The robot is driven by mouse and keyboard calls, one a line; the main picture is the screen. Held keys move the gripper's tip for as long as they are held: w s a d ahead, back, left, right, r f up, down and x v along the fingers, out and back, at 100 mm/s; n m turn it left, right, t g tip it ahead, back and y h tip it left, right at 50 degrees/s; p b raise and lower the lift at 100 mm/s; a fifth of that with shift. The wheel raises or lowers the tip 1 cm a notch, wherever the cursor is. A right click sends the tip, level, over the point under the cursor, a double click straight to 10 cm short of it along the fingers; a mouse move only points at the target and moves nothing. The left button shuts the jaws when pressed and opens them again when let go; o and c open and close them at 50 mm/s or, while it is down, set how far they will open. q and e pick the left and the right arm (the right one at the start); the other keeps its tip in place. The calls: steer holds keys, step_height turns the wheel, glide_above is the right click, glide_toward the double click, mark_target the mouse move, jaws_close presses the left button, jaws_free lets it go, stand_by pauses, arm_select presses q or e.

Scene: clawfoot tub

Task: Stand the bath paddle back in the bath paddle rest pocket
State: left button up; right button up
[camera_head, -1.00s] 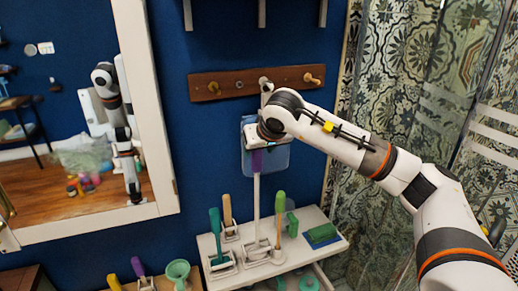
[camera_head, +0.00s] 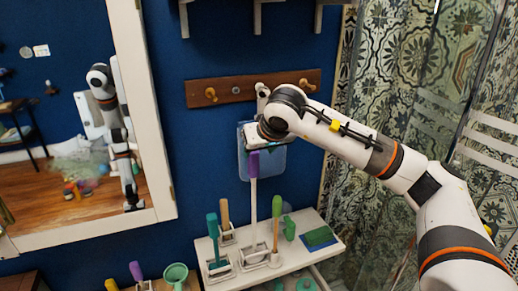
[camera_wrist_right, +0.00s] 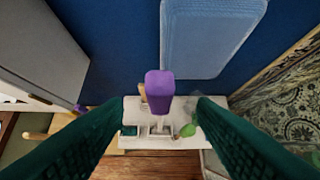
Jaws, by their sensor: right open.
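The bath paddle stands upright, with a purple handle end (camera_head: 253,163) and a long white shaft (camera_head: 253,205). Its lower end is in a white rest pocket (camera_head: 253,259) on the white shelf; how deep it sits is hard to see. In the right wrist view the purple end (camera_wrist_right: 159,90) shows between two dark green fingers, with a gap on each side. My right gripper (camera_wrist_right: 161,106) is open, directly above the paddle and apart from it. In the head view my wrist hides most of the fingers. My left gripper is not in view.
The shelf (camera_head: 296,257) also holds a teal-handled tool (camera_head: 213,238), a green-handled brush (camera_head: 276,215), a tan-handled tool (camera_head: 225,215) and a green-blue sponge (camera_head: 319,237). A wooden peg rail (camera_head: 235,89) and a translucent blue board (camera_head: 268,163) are on the wall behind.

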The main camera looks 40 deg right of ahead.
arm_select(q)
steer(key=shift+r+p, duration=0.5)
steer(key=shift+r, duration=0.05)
arm_select(e)
steer(key=shift+v, duration=1.35)
steer(key=shift+f, duration=0.1)
